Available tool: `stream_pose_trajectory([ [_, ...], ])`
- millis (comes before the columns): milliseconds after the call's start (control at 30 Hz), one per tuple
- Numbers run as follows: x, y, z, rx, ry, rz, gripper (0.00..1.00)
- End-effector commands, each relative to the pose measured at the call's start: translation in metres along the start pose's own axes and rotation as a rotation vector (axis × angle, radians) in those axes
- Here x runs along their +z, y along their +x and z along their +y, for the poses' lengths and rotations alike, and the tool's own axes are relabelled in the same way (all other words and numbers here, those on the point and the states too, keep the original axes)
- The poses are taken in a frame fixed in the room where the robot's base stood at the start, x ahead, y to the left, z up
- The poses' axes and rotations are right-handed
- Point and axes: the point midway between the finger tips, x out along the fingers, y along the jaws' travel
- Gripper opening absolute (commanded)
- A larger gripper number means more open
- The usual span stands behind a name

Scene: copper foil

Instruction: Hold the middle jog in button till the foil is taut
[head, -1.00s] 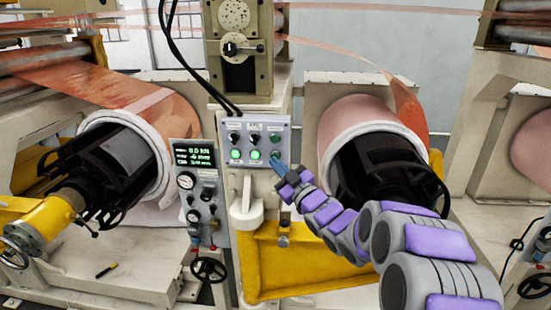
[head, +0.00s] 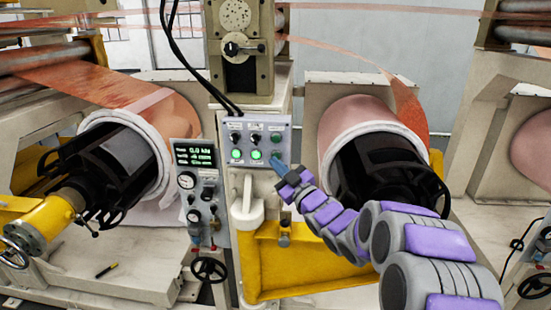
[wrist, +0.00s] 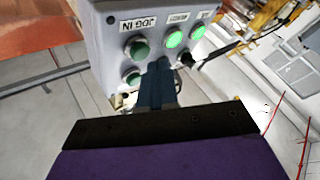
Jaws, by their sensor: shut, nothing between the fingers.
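The grey control box (head: 231,127) stands in the middle of the head view. Its lower row has two lit green buttons; the lower right position is hidden behind my gripper (head: 275,157). In the wrist view, turned upside down, the unlit green jog in button (wrist: 137,48) sits by its "JOG IN" label. My gripper (wrist: 159,68) is shut and empty, its blue fingertips close to that button, beside and below it in the picture. I cannot tell whether they touch. The copper foil (head: 85,82) runs over the left roll; a strip (head: 340,53) slopes to the right roll.
A display panel (head: 194,155) left of the box reads about 0.0. Another dark green button (wrist: 131,76) and black selector switches (wrist: 188,60) lie close to my fingers. A yellow frame (head: 270,270) is below; the right roll's black core (head: 385,165) is beside my arm.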

Motion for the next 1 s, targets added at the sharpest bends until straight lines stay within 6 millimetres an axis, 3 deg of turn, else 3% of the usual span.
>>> stream_pose_trajectory([
  [1000, 0.0040, 0.0071, 0.0071, 0.000, 0.000, -0.001, 0.00],
])
